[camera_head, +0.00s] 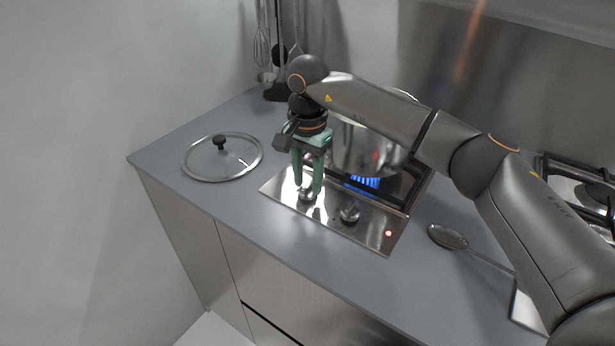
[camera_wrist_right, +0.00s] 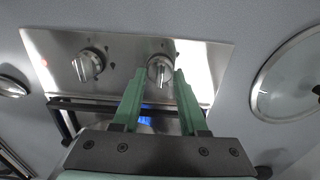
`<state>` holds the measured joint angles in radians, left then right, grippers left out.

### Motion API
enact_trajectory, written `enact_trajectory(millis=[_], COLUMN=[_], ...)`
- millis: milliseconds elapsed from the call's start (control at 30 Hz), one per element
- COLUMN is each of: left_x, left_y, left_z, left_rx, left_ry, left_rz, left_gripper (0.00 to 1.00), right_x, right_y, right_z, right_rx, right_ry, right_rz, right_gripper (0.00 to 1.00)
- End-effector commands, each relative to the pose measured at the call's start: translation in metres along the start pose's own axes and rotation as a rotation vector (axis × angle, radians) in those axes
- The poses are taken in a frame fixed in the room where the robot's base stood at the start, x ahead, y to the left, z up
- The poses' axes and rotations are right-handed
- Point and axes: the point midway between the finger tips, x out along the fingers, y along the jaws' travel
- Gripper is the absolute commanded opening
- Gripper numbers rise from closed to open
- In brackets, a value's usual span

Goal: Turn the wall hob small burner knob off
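A steel hob panel (camera_head: 378,227) on the counter carries two round metal knobs. The left knob (camera_head: 306,196) is under my right gripper (camera_head: 308,190); the other knob (camera_head: 349,213) stands to its right. In the wrist view the gripped-side knob (camera_wrist_right: 160,69) sits between the tips of my right gripper (camera_wrist_right: 159,74), with a small gap on each side; the fingers are apart and point at it. The second knob (camera_wrist_right: 88,65) is free to the left there. I cannot read which burner each knob serves. My left gripper is not in view.
Blue flame (camera_head: 365,182) burns under a steel pot (camera_head: 365,150) behind the knobs, partly hidden by my right arm. A red light (camera_head: 388,233) glows on the panel. A glass lid (camera_head: 222,158) lies left, a spoon (camera_head: 448,237) right. Utensils hang at the back.

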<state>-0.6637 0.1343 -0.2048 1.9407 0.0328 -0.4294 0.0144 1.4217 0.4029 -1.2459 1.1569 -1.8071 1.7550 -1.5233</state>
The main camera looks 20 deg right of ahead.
Motion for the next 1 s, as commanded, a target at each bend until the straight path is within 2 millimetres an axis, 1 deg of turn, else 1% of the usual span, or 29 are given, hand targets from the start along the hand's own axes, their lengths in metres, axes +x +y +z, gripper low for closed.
enact_trajectory(millis=[33, 367, 1000], left_x=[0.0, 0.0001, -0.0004], left_y=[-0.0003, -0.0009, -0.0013], left_z=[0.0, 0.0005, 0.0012], left_rx=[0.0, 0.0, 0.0], left_ry=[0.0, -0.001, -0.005], left_rz=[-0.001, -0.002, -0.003], left_gripper=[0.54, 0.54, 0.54], right_x=[-0.0001, -0.0003, -0.0007], right_y=[0.0001, 0.0001, 0.0001], right_z=[-0.0001, 0.0, 0.0001], right_rx=[0.0, 0.0, 0.024], right_ry=[0.0, 0.0, 0.0], right_rz=[0.0, 0.0, 0.001], right_gripper=[0.37, 0.0, 0.0])
